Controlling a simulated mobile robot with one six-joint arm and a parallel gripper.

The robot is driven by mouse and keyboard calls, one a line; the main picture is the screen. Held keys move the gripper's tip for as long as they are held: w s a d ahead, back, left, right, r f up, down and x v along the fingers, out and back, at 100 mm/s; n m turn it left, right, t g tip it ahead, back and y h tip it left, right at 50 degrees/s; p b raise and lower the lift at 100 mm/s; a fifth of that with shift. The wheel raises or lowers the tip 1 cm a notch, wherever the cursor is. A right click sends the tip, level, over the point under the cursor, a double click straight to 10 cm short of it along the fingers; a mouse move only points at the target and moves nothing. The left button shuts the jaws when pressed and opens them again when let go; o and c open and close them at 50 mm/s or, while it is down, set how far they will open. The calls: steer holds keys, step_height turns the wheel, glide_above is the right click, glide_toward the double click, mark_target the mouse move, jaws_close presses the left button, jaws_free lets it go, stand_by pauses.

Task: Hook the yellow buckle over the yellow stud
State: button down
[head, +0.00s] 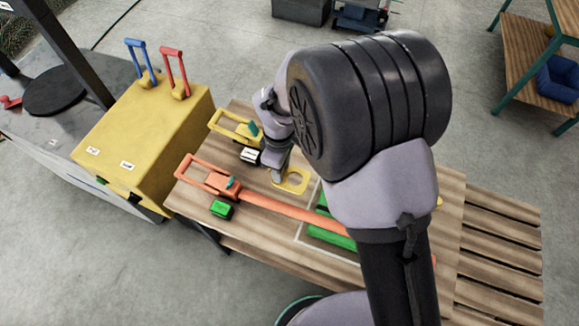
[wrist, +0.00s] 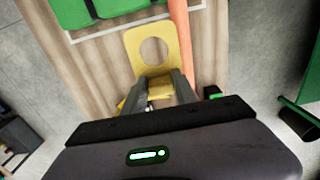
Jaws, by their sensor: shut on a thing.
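The yellow buckle (head: 293,182) is a flat plate with a large round hole, over the wooden table. In the wrist view the buckle (wrist: 137,40) extends away from my gripper (wrist: 160,88), whose two fingers are shut on its near end. In the head view my gripper (head: 277,175) is partly covered by my arm. I cannot tell whether the buckle touches the tabletop. I cannot make out the yellow stud; my arm hides part of the table. A yellow frame with a teal lever (head: 235,127) lies at the table's far left.
An orange frame (head: 210,178) with a long orange strap (head: 290,217) lies nearer on the table (head: 300,255). A green block (head: 221,209), a white block (head: 250,156) and green pieces (head: 328,237) are close by. A yellow box (head: 150,130) with blue and red levers stands left.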

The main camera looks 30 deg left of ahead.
steer(key=w+d+p, duration=0.1)
steer(key=w+d, duration=0.6)
steer(key=d, duration=0.6)
steer(key=w+d+p, duration=0.1)
steer(key=w+d, duration=0.7)
steer(key=d, duration=0.5)
steer(key=w+d+p, duration=0.1)
steer(key=w+d, duration=0.6)
steer(key=d, duration=0.6)
steer(key=f+b, duration=0.4)
steer(key=f, duration=0.1)
steer(key=f+b, duration=0.4)
steer(key=f, duration=0.2)
steer(key=shift+w+a+f+b, duration=0.2)
steer(key=shift+f+b, duration=0.05)
steer(key=shift+b, duration=0.05)
steer(key=shift+f, duration=0.45)
steer(key=c, duration=0.9)
jaws_free()
